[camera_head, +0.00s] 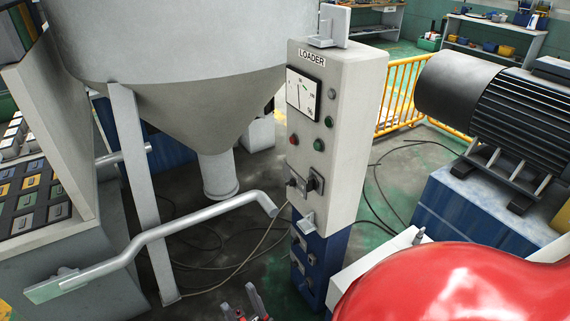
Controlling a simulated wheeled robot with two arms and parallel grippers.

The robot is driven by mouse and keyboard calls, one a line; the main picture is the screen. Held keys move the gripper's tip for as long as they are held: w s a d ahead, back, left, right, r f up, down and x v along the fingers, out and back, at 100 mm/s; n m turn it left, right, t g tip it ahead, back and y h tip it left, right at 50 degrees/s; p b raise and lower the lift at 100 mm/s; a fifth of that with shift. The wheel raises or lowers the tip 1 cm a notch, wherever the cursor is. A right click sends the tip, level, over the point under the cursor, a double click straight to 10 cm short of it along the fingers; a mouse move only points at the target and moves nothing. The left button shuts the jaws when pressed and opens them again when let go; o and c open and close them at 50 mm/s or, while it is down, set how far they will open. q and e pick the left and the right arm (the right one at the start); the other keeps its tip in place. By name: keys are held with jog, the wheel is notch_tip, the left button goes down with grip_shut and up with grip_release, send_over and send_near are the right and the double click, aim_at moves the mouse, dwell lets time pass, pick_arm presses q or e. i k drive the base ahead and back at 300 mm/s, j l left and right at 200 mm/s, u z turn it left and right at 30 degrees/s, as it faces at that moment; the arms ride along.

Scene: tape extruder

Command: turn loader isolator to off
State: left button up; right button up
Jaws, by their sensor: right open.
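The grey control box marked LOADER (335,130) stands upright on a blue base near the middle of the view. Its front carries a dial gauge (301,94), a red button (292,140) and green buttons. Low on the front are two dark switches: a smaller one (293,183) at left and a larger rotary one (315,182) at right. The larger one looks like the isolator; its setting is too small to read. My right gripper (246,305) is at the bottom edge, low and in front of the box, open, apart from the switches. My left gripper is out of view.
A grey hopper (190,45) on legs stands behind left. A bent grey pipe handle (170,230) crosses in front of it. A red rounded body (460,285) fills the lower right; a black motor (490,100) is behind. Cables lie on the floor.

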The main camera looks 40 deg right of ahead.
aim_at(312, 183)
jog(key=i+j+z, duration=0.1)
jog(key=i+z, duration=0.3)
jog(key=i+j+z, duration=0.25)
jog(key=i+z, duration=0.2)
jog(key=i+j+z, duration=0.15)
jog(key=z, duration=0.3)
jog(key=i+j+z, duration=0.25)
jog(key=z, duration=0.2)
jog(key=i+j+z, duration=0.1)
jog(key=j+z, duration=0.3)
jog(key=i+j+z, duration=0.1)
jog(key=j+z, duration=0.15)
jog(key=z, duration=0.2)
jog(key=j+z, duration=0.75)
jog(key=k, duration=0.4)
